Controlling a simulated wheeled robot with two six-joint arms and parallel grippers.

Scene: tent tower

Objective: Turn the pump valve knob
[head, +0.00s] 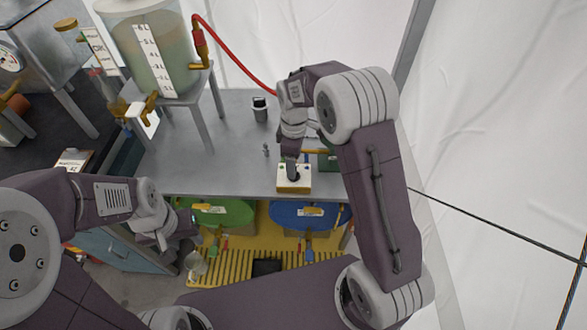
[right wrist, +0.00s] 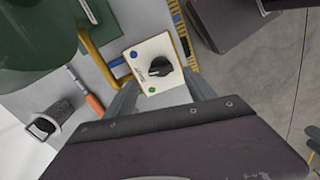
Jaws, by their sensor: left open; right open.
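The pump valve knob (right wrist: 160,67) is black and sits on a white panel (right wrist: 148,52) with blue and green dots, seen in the right wrist view. In the head view the white-topped valve box (head: 284,186) stands at the table's front edge. My right gripper (right wrist: 161,84) is open, its two grey fingers apart on either side of the knob's line; I cannot tell whether they touch it. In the head view the right gripper (head: 292,170) is right above the box and largely hides the knob. My left gripper (head: 170,238) hangs open and empty, left of the table front.
A clear tank (head: 150,60) on a grey stand holds greenish liquid, with a red hose (head: 235,60) running right. A black cup (head: 260,109) stands on the grey table (head: 220,150). Green (head: 225,215) and blue (head: 290,215) containers sit below on a yellow grate.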

